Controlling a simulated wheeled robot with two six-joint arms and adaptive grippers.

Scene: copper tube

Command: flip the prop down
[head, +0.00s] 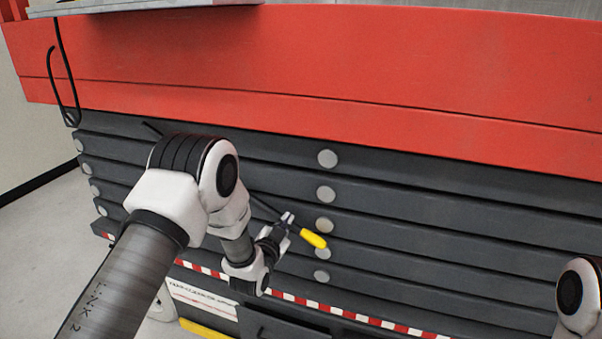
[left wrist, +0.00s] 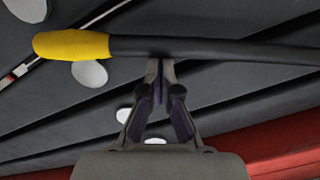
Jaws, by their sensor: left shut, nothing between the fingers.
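The prop is a thin black rod with a yellow end (head: 313,238). In the head view it slants down to the right across the dark ribbed panel, partly hidden behind my left arm. In the left wrist view its black shaft (left wrist: 220,50) runs across the top, with the yellow grip (left wrist: 70,45) at left. My left gripper (head: 289,217) is shut and empty beside the shaft, near the yellow end. In the left wrist view its closed fingertips (left wrist: 160,66) meet the shaft's edge; I cannot tell if they touch. My right gripper is out of view.
A red beam (head: 330,70) spans the top above the dark ribbed panel (head: 450,235) with round grey discs. A black cable loop (head: 65,85) hangs at the upper left. A red-and-white striped strip (head: 310,303) runs along the bottom. Open floor (head: 40,235) lies at left.

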